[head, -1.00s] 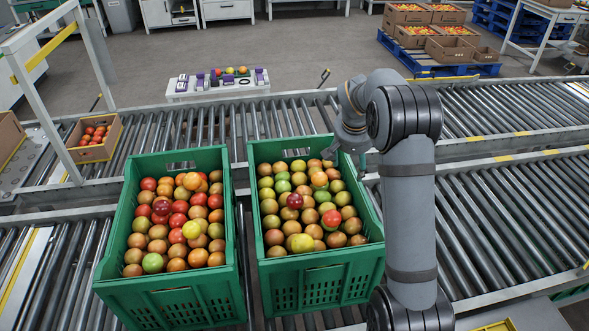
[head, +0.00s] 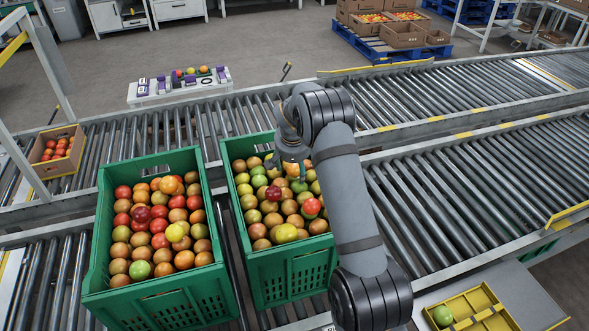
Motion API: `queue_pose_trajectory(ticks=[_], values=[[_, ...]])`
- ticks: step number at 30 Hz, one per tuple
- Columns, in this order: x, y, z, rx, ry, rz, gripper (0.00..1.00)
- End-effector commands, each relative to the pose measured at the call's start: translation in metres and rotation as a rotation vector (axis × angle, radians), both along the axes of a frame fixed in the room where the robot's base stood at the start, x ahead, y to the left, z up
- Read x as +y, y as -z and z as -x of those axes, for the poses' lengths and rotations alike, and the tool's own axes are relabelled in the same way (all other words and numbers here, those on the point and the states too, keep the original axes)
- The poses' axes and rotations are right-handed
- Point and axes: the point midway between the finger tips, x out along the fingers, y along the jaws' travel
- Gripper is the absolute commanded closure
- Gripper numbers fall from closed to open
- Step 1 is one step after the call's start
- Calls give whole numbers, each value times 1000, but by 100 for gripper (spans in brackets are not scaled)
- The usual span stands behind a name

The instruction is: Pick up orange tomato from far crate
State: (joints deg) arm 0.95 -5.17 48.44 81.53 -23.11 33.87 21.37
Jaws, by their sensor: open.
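Two green crates of tomatoes stand side by side, the left crate (head: 150,299) and the right crate (head: 295,262). The right crate holds orange-brown, yellow-green and a few red tomatoes; the left crate holds orange-brown and red ones with a few green or yellow. My gripper (head: 288,174) is open, pointing down over the far right part of the right crate, close above the fruit. Part of an orange tomato (head: 292,168) seems to show between the fingers; contact cannot be told. My arm hides the right crate's right side.
A small cardboard box of red tomatoes (head: 77,148) sits on the far conveyor at left. A white table (head: 205,92) with sample tomatoes stands behind. A yellow divided tray (head: 478,301) with a green tomato (head: 443,316) is at lower right. The roller conveyor (head: 450,200) at right is clear.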

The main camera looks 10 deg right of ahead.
Motion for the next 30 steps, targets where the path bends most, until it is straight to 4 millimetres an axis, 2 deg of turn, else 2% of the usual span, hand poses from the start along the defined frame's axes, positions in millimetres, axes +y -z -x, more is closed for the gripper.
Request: queue_pose_trajectory(ticks=[3,8,9,26,30], values=[[-1,9,-1,4,-1,0,38],[-1,10,-1,5,-1,0,38],[-1,10,-1,5,-1,0,35],[-1,9,-1,3,-2,0,68],[-1,8,-1,3,-2,0,69]])
